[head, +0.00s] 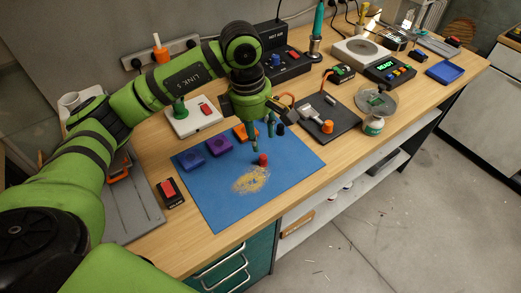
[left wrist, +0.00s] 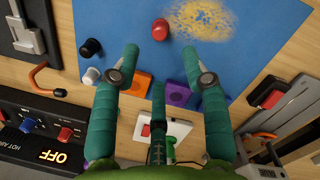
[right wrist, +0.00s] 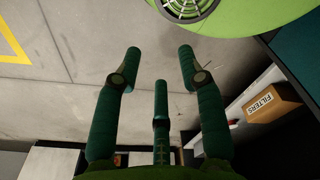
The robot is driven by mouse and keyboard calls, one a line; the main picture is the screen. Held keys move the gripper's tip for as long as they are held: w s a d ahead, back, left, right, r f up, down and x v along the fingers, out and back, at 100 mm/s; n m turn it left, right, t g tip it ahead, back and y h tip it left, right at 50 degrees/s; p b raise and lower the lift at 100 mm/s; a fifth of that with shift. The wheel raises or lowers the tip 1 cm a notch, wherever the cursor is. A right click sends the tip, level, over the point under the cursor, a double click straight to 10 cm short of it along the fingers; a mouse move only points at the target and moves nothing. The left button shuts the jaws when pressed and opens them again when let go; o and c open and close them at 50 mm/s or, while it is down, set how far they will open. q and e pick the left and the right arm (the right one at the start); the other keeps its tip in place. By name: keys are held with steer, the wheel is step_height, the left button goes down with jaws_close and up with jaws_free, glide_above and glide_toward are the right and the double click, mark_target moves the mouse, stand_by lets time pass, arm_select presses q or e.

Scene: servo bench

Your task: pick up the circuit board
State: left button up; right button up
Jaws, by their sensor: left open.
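A small green piece (head: 377,99) that looks like the circuit board lies on a round grey dish (head: 387,108) at the right of the bench in the head view. My left gripper (head: 262,138) hangs over the blue mat, well to the left of that piece. In the left wrist view, this gripper (left wrist: 160,52) is open and empty, its fingertips just short of a red cylinder (left wrist: 160,29). No circuit board shows clearly in either wrist view. My right gripper (right wrist: 160,54) is open and empty above the grey floor; it is not seen in the head view.
The blue mat (head: 215,205) holds purple and orange blocks and yellow grains (head: 251,180). Beside the dish are a jar (head: 373,126), a black pad (head: 340,132) with tools and a READY box (head: 390,69). A blue tray (head: 445,71) lies farther right.

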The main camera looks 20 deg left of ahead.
arm_select(q)
steer(key=shift+s+a+r+b, duration=0.1)
steer(key=shift+a+r+b, duration=0.1)
steer(key=shift+r, duration=0.95)
steer(key=shift+a+r+b, duration=0.1)
steer(key=shift+r+b, duration=0.1)
steer(key=shift+r, duration=0.95)
